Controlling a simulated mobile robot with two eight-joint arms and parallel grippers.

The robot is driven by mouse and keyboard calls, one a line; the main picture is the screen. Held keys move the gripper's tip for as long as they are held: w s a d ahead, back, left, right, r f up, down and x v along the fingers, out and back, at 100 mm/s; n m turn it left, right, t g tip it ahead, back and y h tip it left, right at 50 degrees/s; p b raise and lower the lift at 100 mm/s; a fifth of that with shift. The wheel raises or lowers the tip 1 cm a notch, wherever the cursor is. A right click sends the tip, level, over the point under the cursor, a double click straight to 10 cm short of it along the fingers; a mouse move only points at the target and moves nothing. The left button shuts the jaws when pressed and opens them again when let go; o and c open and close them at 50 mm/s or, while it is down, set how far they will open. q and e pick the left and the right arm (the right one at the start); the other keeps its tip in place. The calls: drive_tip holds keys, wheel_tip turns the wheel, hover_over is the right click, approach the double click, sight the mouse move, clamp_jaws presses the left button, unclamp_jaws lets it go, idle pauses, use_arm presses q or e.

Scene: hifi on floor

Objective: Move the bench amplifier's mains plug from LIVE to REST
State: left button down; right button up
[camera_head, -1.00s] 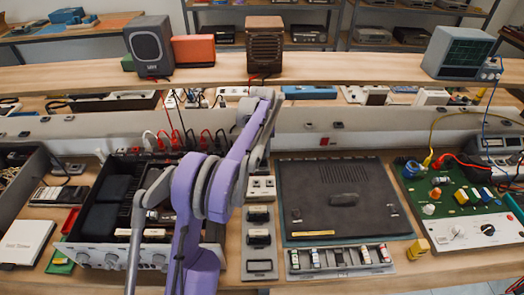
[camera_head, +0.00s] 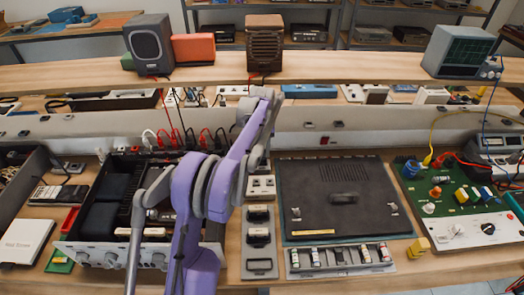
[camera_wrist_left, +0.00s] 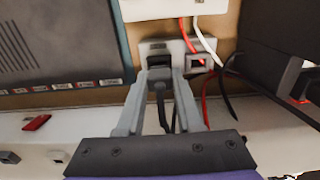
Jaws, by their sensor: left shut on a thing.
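My left gripper (camera_wrist_left: 160,80) is shut on a dark mains plug (camera_wrist_left: 158,74), with its black lead hanging down between the fingers in the wrist view. The plug is at a pale socket block (camera_wrist_left: 158,47); how deep it sits cannot be told. A small red-lit part (camera_wrist_left: 197,62) is just right of it. In the head view my purple left arm hides the gripper and plug. The open bench amplifier (camera_head: 110,245) stands left of the arm. A pale outlet plate (camera_head: 262,186) shows right of the arm. No LIVE or REST label is readable. My right gripper is not in view.
A dark vented panel (camera_head: 345,190) lies right of the outlet plate, with a row of small parts (camera_head: 340,257) before it. A green circuit board (camera_head: 450,190) is far right. Red and white cables (camera_wrist_left: 203,40) run close beside the gripper. A rail (camera_head: 360,125) crosses behind.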

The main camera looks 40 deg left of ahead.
use_arm(q)
drive_tip(key=shift+f+b, duration=0.35)
drive_tip(key=shift+f, duration=0.45)
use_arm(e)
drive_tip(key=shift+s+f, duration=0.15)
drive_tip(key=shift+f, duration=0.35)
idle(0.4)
use_arm(q)
drive_tip(key=shift+c, duration=2.4)
unclamp_jaws()
wheel_tip(320, 180, up, 11)
drive_tip(key=shift+f+p, duration=0.15)
drive_tip(key=shift+p, duration=0.2)
drive_tip(key=shift+r+p, duration=1.4)
drive_tip(key=shift+r, duration=1.2)
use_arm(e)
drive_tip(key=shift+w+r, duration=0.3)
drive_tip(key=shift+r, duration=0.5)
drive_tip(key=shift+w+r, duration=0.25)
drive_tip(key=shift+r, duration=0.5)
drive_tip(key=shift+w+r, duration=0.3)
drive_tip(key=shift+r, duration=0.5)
